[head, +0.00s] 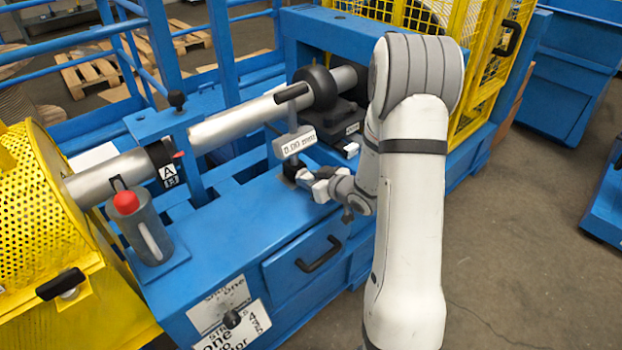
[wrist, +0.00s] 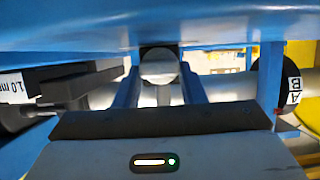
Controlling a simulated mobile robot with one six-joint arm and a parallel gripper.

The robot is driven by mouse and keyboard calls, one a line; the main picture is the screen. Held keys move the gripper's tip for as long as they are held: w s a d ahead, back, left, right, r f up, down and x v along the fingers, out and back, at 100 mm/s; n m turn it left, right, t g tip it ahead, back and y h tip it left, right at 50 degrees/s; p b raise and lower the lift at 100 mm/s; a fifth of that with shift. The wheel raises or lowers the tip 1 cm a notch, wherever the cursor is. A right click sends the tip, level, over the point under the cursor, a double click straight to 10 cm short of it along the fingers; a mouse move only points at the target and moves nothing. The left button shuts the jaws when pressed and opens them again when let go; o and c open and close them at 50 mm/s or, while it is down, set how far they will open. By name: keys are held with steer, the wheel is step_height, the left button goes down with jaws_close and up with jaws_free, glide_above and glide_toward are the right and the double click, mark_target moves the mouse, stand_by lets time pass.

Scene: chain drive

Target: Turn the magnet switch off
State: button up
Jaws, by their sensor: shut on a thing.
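A gauge with a white display reading 0.00 mm (head: 295,143) stands on a post below the bare shaft in the head view. A small dark base (head: 289,170) is at its foot on the blue bench. My gripper (head: 303,176) reaches in from the right, low beside this base, with its fingertips against it. It is shut on a small part there, apparently the magnet switch, which the fingers hide. I cannot read the switch's position.
Two grey shaft pieces (head: 240,118) lie above the blue bench (head: 225,235). A black wheel (head: 316,88) sits on the far shaft. A red-capped can (head: 140,222) and yellow perforated guard (head: 30,215) are at left. A yellow mesh guard (head: 485,65) stands behind.

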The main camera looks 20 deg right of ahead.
steer(key=shift+c, duration=0.9)
steer(key=shift+f+b, duration=0.15)
steer(key=shift+b, duration=0.5)
steer(key=b, duration=0.1)
steer(key=n+h+b, duration=0.1)
steer(key=b, duration=0.1)
steer(key=shift+a+f+n, duration=0.15)
steer(key=shift+f+n, duration=0.05)
steer(key=shift+n, duration=0.1)
steer(key=n+t+h+b, duration=0.1)
steer(key=b, duration=0.4)
steer(key=shift+s+a+n, duration=0.1)
steer(key=shift+s+n, duration=0.05)
steer(key=shift+n, duration=0.15)
steer(key=shift+r+n+b, duration=0.1)
steer(key=shift+n+b, duration=0.3)
steer(key=shift+b, duration=0.45)
steer(key=shift+r+t+h, duration=0.15)
steer(key=shift+t+h, duration=0.15)
steer(key=o, duration=1)
